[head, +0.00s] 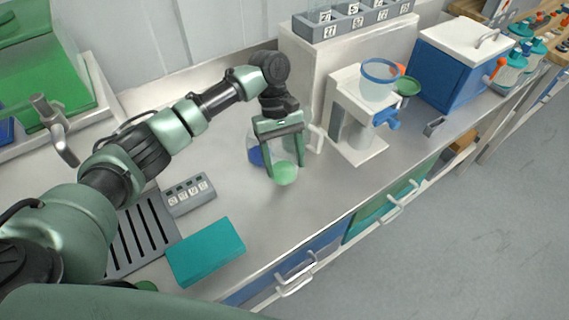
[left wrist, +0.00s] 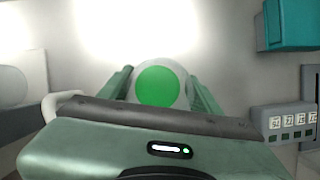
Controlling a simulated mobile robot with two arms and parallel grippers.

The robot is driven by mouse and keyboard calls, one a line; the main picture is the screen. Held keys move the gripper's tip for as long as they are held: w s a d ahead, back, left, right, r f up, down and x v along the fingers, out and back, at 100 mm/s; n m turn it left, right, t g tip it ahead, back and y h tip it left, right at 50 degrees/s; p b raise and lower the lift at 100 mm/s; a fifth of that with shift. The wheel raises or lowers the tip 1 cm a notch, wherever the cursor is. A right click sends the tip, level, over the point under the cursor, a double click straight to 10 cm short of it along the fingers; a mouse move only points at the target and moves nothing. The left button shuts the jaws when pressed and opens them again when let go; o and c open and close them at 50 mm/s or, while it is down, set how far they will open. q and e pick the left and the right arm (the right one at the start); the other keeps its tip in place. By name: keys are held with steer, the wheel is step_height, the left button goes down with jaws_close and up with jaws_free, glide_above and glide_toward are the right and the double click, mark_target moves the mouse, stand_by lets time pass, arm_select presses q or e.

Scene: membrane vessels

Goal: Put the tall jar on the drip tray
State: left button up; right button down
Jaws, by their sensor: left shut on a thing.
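My left gripper (head: 284,172) is pointed down over the worktop, shut on a pale jar with a round green part (head: 286,174). In the left wrist view, the jar (left wrist: 158,84) shows from above as a green disc inside a pale ring, between the two fingers. Its height is hard to judge, so I cannot be sure that it is the tall jar. I cannot tell whether its base touches the worktop. The drip tray (head: 123,262), grey with dark slots, lies at the left, partly behind my left arm. My right gripper is not in view.
A clear vessel with blue content (head: 254,152) stands just behind the held jar. A teal box (head: 206,252) and a grey numbered block (head: 189,196) lie beside the drip tray. A white stand with a clear bowl (head: 380,80) is at the right. The worktop front is clear.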

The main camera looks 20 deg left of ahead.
arm_select(q)
steer(key=shift+f, duration=0.95)
steer(key=o, duration=1.4)
steer(key=shift+f, duration=0.1)
steer(key=shift+o, duration=0.2)
